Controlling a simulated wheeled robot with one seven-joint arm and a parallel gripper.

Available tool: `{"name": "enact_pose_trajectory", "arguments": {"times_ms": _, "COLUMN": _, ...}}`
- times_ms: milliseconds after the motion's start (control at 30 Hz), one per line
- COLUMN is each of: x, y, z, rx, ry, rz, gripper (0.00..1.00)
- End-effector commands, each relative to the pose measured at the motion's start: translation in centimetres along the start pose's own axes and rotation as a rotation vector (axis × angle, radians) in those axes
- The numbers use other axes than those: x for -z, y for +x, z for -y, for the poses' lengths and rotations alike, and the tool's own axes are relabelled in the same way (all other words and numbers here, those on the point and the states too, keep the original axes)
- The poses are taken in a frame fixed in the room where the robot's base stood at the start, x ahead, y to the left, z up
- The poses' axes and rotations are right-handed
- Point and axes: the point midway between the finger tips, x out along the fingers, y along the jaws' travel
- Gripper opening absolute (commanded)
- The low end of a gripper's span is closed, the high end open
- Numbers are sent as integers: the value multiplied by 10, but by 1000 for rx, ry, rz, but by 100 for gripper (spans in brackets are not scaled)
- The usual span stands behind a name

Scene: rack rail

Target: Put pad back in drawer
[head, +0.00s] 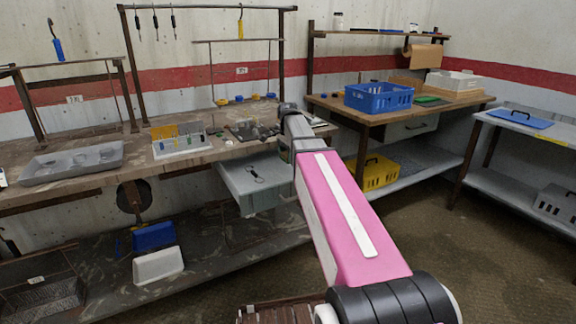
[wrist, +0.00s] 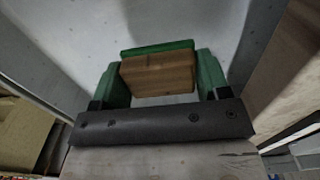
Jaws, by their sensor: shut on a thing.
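The pad (wrist: 158,75) is a wooden block with a green layer along its far edge. In the wrist view, my gripper (wrist: 160,80) is shut on it, one green finger at each side. Pale grey speckled surfaces surround the pad there and look like the inside of the drawer; I cannot tell whether the pad touches them. In the head view, the grey drawer (head: 238,192) is pulled out below the bench, with a small dark object (head: 256,178) in it. My pink arm hides the drawer's right part, and the gripper's fingers and pad cannot be made out there.
The workbench (head: 100,195) above the drawer holds a grey tray (head: 72,163), a small tool holder (head: 182,148) and dark clutter beside my wrist. A second table at the right carries a blue crate (head: 378,97). A yellow crate (head: 378,172) sits on its lower shelf.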

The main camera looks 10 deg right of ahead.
Motion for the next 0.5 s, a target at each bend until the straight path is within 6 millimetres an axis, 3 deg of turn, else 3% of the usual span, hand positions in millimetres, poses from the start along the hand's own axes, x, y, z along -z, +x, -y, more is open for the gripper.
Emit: {"name": "enact_pose_trajectory", "arguments": {"times_ms": 500, "x": 0, "y": 42, "z": 0, "rx": 1, "ry": 0, "rz": 0, "gripper": 47}}
